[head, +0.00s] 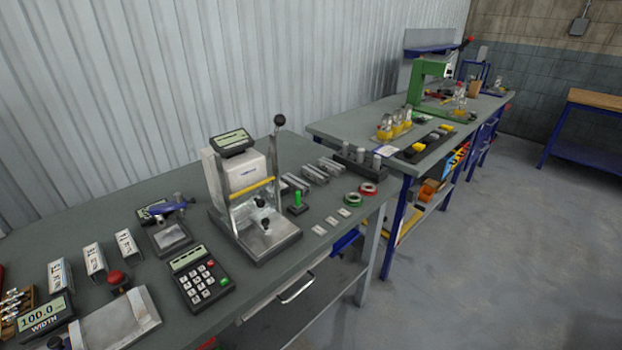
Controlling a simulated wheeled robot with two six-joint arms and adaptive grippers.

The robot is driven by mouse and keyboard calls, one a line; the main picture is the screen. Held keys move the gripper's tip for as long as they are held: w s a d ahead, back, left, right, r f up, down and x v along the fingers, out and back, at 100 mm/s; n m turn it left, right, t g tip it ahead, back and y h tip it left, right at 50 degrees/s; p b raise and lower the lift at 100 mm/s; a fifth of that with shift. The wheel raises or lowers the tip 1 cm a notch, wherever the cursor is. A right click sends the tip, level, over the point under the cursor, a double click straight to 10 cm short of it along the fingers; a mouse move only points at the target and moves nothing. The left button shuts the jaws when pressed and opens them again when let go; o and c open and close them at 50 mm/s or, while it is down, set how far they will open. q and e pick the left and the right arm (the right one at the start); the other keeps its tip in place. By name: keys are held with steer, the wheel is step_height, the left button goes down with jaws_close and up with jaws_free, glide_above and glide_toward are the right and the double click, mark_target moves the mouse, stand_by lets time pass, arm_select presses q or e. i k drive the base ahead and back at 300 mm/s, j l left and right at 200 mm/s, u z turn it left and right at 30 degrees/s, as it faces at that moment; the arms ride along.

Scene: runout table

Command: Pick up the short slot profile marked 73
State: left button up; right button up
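Three short metal profiles with white marked faces stand in a row on the left part of the grey runout table: a left one (60,275), a middle one (94,261) and a right one (127,246). Their marks are too small to read surely, so I cannot tell which is 73. Several more silver slotted profiles (315,174) lie to the right of the white press; no marks are legible on them. Neither of my grippers is in view.
A white press with a lever (240,172) stands mid-table. A keypad unit (200,279), a width display (45,315), a red-button device (116,281) and a small scale-like device (169,235) surround the marked profiles. A second bench (340,126) stands beyond.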

mark_target(333, 168)
steer(key=z, duration=1.5)
steer(key=i, duration=2.2)
steer(key=i+l, duration=0.1)
steer(key=i, duration=2.1)
steer(key=j+u, duration=0.1)
steer(key=u, duration=4.4)
